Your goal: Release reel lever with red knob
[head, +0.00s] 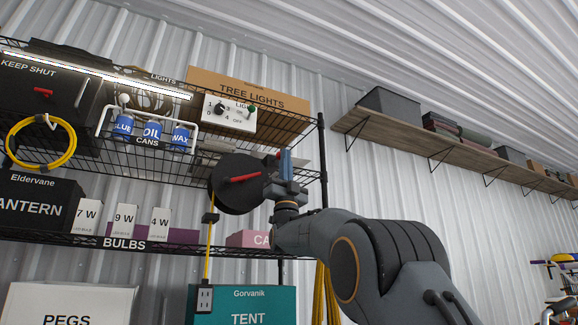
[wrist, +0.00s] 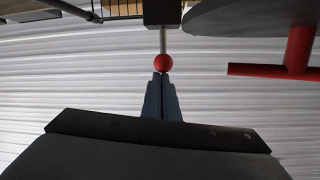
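The reel is a dark round disc (head: 232,192) hanging beside the wire shelf. A red crank handle (head: 243,178) sticks out of it; the handle also shows at the right of the wrist view (wrist: 270,70). The lever's red knob (wrist: 163,63) sits at the end of a short grey rod (wrist: 163,40) below a dark block. In the head view a bit of red at the fingertips (head: 278,155) appears to be the knob. My gripper (wrist: 161,78) has its fingers together, tips right at the knob's near side. I cannot tell whether they touch it.
A wire shelf (head: 150,175) holds cans, a switch box (head: 230,113) and bulb cartons to the left. A yellow cord (head: 209,250) hangs from the reel to an outlet block (head: 205,298). A teal tent box (head: 245,305) stands below.

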